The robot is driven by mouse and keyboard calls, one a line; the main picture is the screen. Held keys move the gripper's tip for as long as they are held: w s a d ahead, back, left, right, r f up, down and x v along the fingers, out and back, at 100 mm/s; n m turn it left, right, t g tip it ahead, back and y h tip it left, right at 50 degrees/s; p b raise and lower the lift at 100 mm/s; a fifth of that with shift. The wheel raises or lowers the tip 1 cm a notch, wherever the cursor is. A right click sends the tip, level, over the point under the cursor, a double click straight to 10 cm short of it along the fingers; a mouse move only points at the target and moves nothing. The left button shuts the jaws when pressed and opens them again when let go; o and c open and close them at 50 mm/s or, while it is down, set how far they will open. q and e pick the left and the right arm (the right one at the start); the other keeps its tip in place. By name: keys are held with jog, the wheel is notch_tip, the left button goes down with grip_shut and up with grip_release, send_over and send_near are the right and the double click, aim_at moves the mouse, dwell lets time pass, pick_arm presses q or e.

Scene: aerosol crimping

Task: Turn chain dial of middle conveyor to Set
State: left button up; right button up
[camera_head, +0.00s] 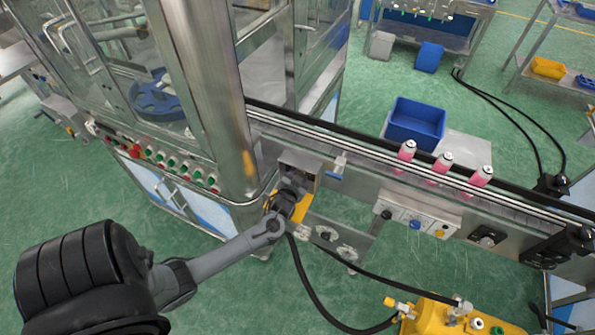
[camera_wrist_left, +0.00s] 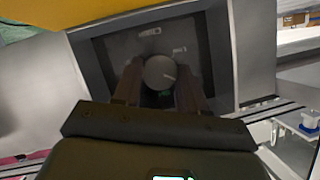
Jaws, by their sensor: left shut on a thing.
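The chain dial (camera_wrist_left: 160,73) is a round grey knob with a white pointer mark, on a dark panel (camera_wrist_left: 208,42) with small labels, in the left wrist view. The pointer is turned toward the right of that picture; the label text is too small to read. My left gripper (camera_wrist_left: 158,90) has its two fingers on either side of the knob and is shut on it. In the head view my left gripper (camera_head: 284,203) is at the box (camera_head: 300,163) on the front of the conveyor (camera_head: 400,172), and it hides the dial. My right gripper is not in view.
Several pink cans (camera_head: 438,168) stand on the conveyor to the right. A control panel (camera_head: 415,217) with knobs is on its front. A yellow machine (camera_head: 450,315) and black hoses lie below. A steel post (camera_head: 210,95) stands close left of the gripper.

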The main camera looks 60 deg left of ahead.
pick_arm(q)
jog(key=shift+w+d+r+m+y+p, duration=0.1)
jog(key=shift+w+r+m+y+p, duration=0.1)
jog(key=shift+m+y+p, duration=0.4)
jog(key=shift+f+m+y, duration=0.15)
jog(key=shift+m+y, duration=0.35)
jog(key=shift+m, duration=0.5)
jog(key=shift+d+f+m+y+p, duration=0.15)
jog(key=shift+m+y+p, duration=0.3)
jog(key=shift+m, duration=0.55)
jog(key=shift+f+m+y, duration=0.1)
jog(key=shift+m+y, duration=0.65)
jog(key=shift+m, duration=0.55)
jog(key=shift+b, duration=0.3)
jog(key=o, duration=1.1)
jog(key=shift+c, duration=0.2)
jog(key=shift+s, duration=0.1)
